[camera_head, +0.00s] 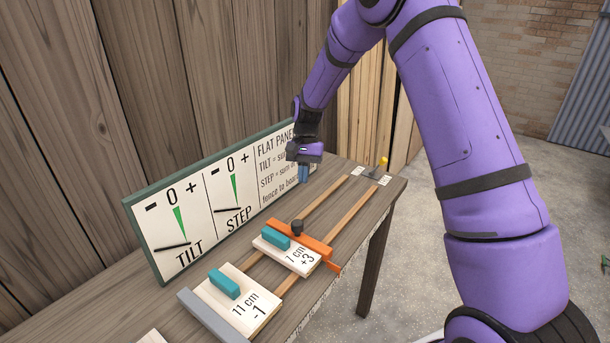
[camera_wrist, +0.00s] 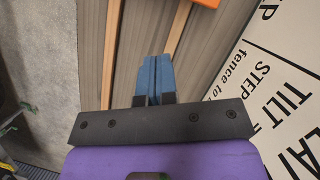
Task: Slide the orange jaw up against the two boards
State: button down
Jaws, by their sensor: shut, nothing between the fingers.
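The orange jaw (camera_head: 318,246), with a black knob (camera_head: 297,227), lies across two wooden rails. It runs along the far edge of the "7 cm +3" board (camera_head: 312,262) and looks close against it; I cannot tell if they touch. The "11 cm -1" board (camera_head: 262,302) lies nearer, beside a grey fence (camera_head: 202,322). Bare rail shows between the boards. Each board has a teal block on top. My gripper (camera_head: 303,180) is shut and empty, above the bench beyond the jaw. Its blue fingertips (camera_wrist: 156,72) show in the wrist view, with a jaw corner (camera_wrist: 207,3) at the top edge.
A sign (camera_head: 200,215) with TILT and STEP dials stands along the back of the bench. A small yellow-topped knob (camera_head: 383,161) and white labels are at the bench's far end. The rails (camera_head: 349,212) beyond the jaw are clear. Part of another pale board (camera_head: 151,337) shows at the bottom.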

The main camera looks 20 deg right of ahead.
aim_at(279, 239)
jog(key=s+a+f, duration=0.3)
jog(key=s+f, duration=0.2)
jog(key=f, duration=0.1)
jog(key=shift+s+f, duration=0.35)
jog(key=shift+a, duration=0.1)
jog(key=s+a, duration=0.1)
jog(key=a, duration=0.1)
jog(key=s+a, duration=0.2)
jog(key=a, duration=0.1)
jog(key=s+a, duration=0.2)
jog(key=shift+s+a, duration=0.1)
jog(key=shift+a, duration=0.2)
